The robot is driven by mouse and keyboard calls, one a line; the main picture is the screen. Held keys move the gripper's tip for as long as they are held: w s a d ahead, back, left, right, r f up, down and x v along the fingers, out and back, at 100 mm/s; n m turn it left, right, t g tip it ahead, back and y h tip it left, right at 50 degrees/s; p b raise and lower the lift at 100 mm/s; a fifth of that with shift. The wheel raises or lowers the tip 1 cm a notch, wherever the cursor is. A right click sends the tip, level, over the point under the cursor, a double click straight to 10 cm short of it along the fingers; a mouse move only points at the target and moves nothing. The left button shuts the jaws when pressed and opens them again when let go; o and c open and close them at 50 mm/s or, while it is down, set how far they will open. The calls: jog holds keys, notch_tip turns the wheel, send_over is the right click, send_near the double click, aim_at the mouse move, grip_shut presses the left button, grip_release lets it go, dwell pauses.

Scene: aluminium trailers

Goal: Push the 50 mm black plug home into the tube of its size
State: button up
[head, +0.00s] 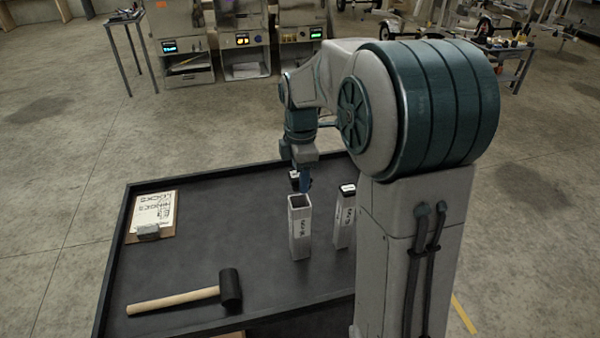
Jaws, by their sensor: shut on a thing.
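A square aluminium tube (300,235) stands upright near the middle of the dark table, its top end open and dark inside. Its printed label is too small to read surely. My gripper (301,184) is just above and behind this tube's mouth. It is shut on a small dark thing, which looks like the black plug (294,179); the fingers partly hide it. The plug appears to be outside the tube, but I cannot tell how well it lines up with the mouth. A second upright tube (343,225) stands to the right, with black and white at its top.
A mallet (190,297) with a black head lies at the table's front left. A clipboard (152,217) with a paper lies at the far left. The dark table (240,240) has a raised rim and is clear between them. My arm hides its right side.

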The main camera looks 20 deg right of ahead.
notch_tip(320, 180, down, 6)
jog(key=b, duration=0.4)
jog(key=shift+f, duration=0.2)
jog(key=shift+s+f, duration=0.1)
jog(key=shift+s, duration=0.05)
dwell(0.4)
jog(key=o, duration=1)
jog(key=shift+f, duration=0.15)
jog(key=shift+o, duration=0.2)
notch_tip(320, 180, up, 15)
jog(key=b, duration=0.1)
send_over(301, 196)
jog(key=s, duration=0.2)
jog(key=shift+s+a+f, duration=0.1)
jog(key=shift+a, duration=0.25)
jog(key=shift+s, duration=0.1)
